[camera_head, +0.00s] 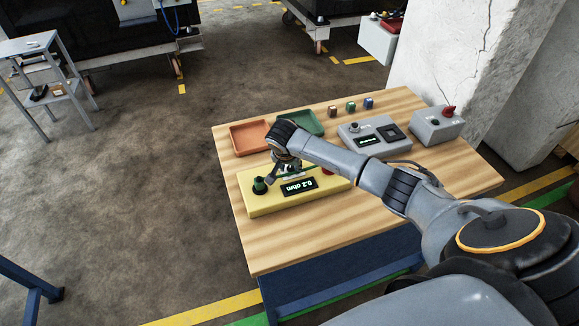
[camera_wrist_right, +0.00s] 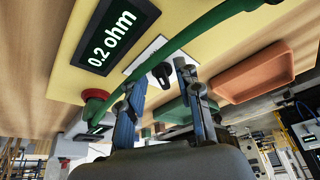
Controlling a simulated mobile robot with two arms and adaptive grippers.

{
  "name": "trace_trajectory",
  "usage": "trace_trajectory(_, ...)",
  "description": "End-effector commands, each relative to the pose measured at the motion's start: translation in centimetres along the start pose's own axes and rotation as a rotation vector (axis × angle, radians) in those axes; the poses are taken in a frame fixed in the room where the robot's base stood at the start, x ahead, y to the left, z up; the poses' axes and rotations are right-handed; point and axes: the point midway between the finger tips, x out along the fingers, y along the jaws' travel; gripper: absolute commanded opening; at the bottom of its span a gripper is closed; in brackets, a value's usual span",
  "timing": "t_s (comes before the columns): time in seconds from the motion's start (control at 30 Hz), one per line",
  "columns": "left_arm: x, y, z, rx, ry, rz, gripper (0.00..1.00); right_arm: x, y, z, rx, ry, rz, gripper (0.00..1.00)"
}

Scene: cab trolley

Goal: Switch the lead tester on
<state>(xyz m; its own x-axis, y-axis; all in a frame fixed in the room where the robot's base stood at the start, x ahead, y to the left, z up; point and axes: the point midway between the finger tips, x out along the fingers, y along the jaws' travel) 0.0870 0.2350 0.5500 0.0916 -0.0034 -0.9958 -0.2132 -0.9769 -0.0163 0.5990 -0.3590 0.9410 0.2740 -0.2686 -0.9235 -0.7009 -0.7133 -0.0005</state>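The lead tester is a yellow box (camera_head: 250,207) on the wooden bench. Its dark display (camera_head: 299,187) is lit and reads 0.2 ohm; it also shows in the right wrist view (camera_wrist_right: 115,33). A green terminal (camera_head: 259,186) and a red terminal (camera_wrist_right: 96,95) stand at its ends, and a green lead (camera_wrist_right: 185,37) crosses over it. My left gripper is out of view.
Behind the tester are an orange tray (camera_head: 248,137) and a green tray (camera_head: 308,122). A grey device (camera_head: 357,140) and a grey box with a red knob (camera_head: 435,128) are on the right.

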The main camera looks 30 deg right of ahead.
Motion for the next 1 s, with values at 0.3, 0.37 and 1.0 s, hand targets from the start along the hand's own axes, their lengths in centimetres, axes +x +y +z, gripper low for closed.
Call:
trace_trajectory(0.3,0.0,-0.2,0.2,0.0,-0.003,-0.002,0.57,-0.6,-0.1,0.1,-0.002,-0.001,-0.002,0.34)
trace_trajectory(0.37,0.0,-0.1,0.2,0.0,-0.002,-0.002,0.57,-1.3,-0.1,0.1,-0.003,-0.001,-0.002,0.34)
trace_trajectory(1.0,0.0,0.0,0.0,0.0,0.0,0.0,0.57,-11.8,0.0,0.0,-0.001,-0.001,-0.001,0.34)
